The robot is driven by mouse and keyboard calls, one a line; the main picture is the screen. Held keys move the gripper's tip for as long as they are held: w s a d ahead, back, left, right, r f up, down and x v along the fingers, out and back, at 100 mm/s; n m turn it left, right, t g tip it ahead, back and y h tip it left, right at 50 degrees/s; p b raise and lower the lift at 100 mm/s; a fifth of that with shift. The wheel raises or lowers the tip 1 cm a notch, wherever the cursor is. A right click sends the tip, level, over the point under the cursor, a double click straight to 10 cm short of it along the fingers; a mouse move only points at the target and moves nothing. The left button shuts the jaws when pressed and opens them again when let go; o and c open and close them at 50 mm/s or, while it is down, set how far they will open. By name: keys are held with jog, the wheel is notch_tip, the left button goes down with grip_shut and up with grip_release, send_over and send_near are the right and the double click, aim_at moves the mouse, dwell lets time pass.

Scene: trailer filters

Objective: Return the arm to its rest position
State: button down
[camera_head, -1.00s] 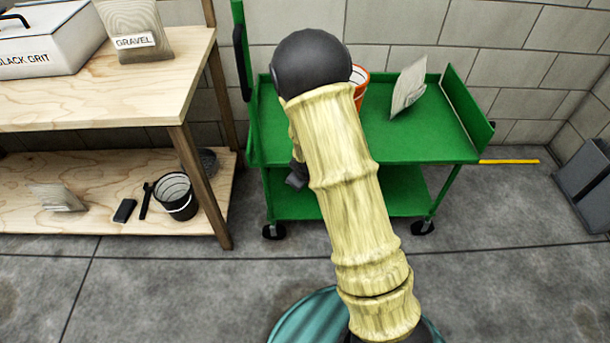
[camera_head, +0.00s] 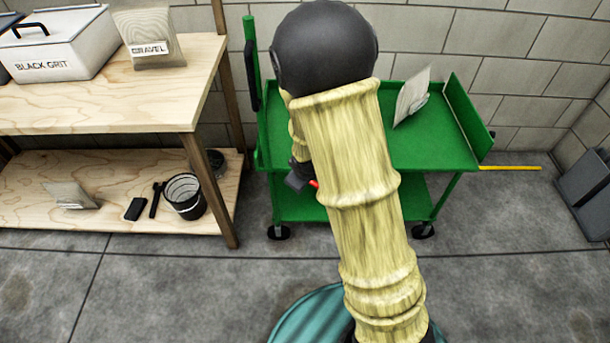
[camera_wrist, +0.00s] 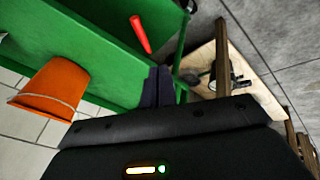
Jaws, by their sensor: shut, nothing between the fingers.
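My arm in its pale yellow sleeve rises through the middle of the head view and hides part of the green cart (camera_head: 440,148). My gripper (camera_wrist: 159,72) shows in the wrist view as dark fingers held together with nothing between them. In the head view, only a dark part of the wrist end shows left of the sleeve, in front of the cart. In the wrist view the fingers point towards the green cart (camera_wrist: 95,55), with an orange bucket (camera_wrist: 50,90) to their left and a red rod-like piece (camera_wrist: 140,34) beyond them.
A wooden shelf unit (camera_head: 190,105) stands left of the cart, with a black grit box (camera_head: 65,50) and gravel bag (camera_head: 150,35) on top and a bucket (camera_head: 184,196) below. A pale bag (camera_head: 411,97) is on the cart.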

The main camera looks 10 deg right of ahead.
jog(key=shift+a, duration=0.1)
jog(key=s+d+r+m+g, duration=0.1)
jog(key=s+d+r+m, duration=0.1)
jog(key=s+r+m, duration=0.45)
jog(key=s+d+r+m+g, duration=0.1)
jog(key=s+d+r+g, duration=0.15)
jog(key=s, duration=0.65)
notch_tip(320, 180, up, 35)
jog(key=p, duration=3.5)
jog(key=shift+a+r+t, duration=0.2)
jog(key=shift+a+t, duration=0.15)
jog(key=shift+a, duration=0.05)
